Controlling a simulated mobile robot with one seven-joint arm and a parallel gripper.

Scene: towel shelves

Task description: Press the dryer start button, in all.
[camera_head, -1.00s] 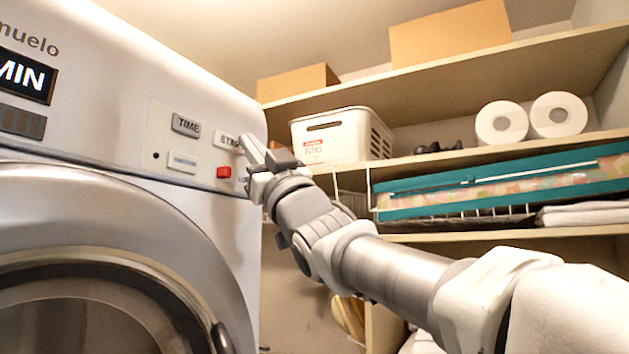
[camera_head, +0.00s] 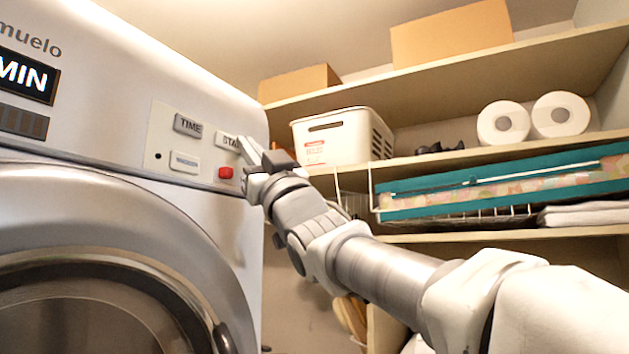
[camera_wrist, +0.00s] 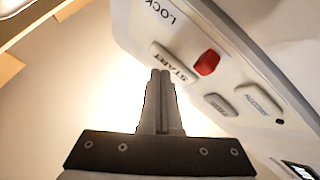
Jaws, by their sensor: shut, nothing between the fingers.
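The dryer (camera_head: 110,120) fills the left of the head view, with a pale button panel at its right end. The start button (camera_head: 226,141) is a whitish bar marked START, partly hidden by my gripper (camera_head: 247,148); it also shows in the wrist view (camera_wrist: 172,63). My gripper is shut and empty, and its fingertips (camera_wrist: 161,72) are at the button's edge in the wrist view. I cannot tell whether they touch it. A red button (camera_head: 226,172) sits just below, and the TIME button (camera_head: 187,125) is to the left.
Shelves (camera_head: 420,83) stand right of the dryer, holding a white basket (camera_head: 325,140), toilet rolls (camera_head: 503,122), cardboard boxes (camera_head: 450,33) and a teal-edged item (camera_head: 430,203). The dryer door (camera_head: 100,265) is below the panel. Open space lies between the panel and the shelves.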

